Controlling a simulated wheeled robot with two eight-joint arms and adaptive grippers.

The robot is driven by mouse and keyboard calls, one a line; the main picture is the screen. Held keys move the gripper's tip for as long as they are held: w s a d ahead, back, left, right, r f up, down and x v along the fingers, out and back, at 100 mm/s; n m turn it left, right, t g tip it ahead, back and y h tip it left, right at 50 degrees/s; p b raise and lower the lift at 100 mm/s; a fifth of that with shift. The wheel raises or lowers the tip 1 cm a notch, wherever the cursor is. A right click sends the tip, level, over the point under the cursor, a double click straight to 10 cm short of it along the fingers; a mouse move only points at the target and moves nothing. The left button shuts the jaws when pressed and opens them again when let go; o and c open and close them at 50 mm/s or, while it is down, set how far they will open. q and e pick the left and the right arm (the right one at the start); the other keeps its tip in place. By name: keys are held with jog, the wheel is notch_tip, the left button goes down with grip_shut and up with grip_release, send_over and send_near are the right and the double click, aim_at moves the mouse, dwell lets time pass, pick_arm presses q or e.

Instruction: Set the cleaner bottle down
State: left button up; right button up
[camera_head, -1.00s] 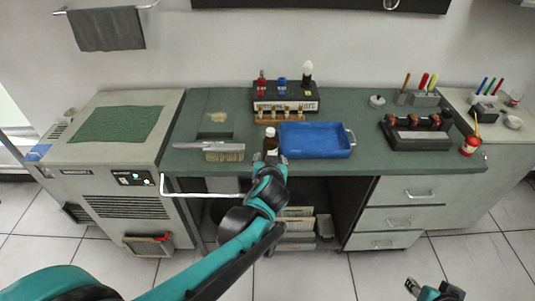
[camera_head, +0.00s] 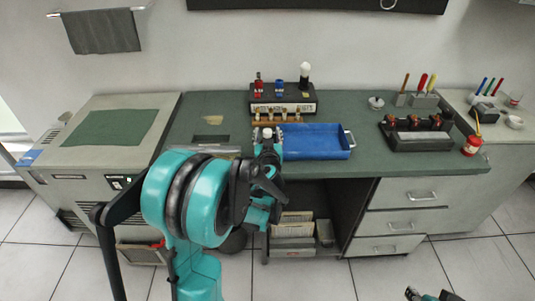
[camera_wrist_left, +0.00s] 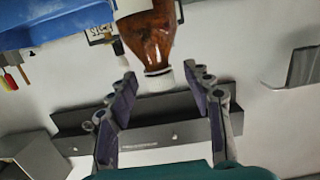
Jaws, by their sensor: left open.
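The cleaner bottle is brown with a white cap. In the left wrist view the bottle (camera_wrist_left: 147,38) is at the top centre, its neck and cap pointing down the picture between my spread fingers. In the head view only its pale cap (camera_head: 267,133) shows, on the bench left of the blue tray; my gripper hides the rest. My left gripper (camera_head: 268,145) is open at the bottle, and its fingertips (camera_wrist_left: 157,82) stand on both sides of the cap with gaps visible. My right gripper (camera_head: 432,294) is barely in view at the bottom edge.
The blue tray (camera_head: 348,151) is just right of the bottle. A row of small bottles (camera_head: 283,115) and a black rack (camera_head: 300,97) stand behind. A black holder (camera_head: 420,141) and a red jar (camera_head: 471,146) are at the right. Green bench top (camera_head: 368,135) is free between tray and holder.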

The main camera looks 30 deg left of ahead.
pick_arm(q)
jog(key=shift+w+a+f, duration=0.1)
jog(key=shift+w+a, duration=0.2)
jog(key=shift+w, duration=0.2)
jog(key=shift+s, duration=0.1)
grip_shut()
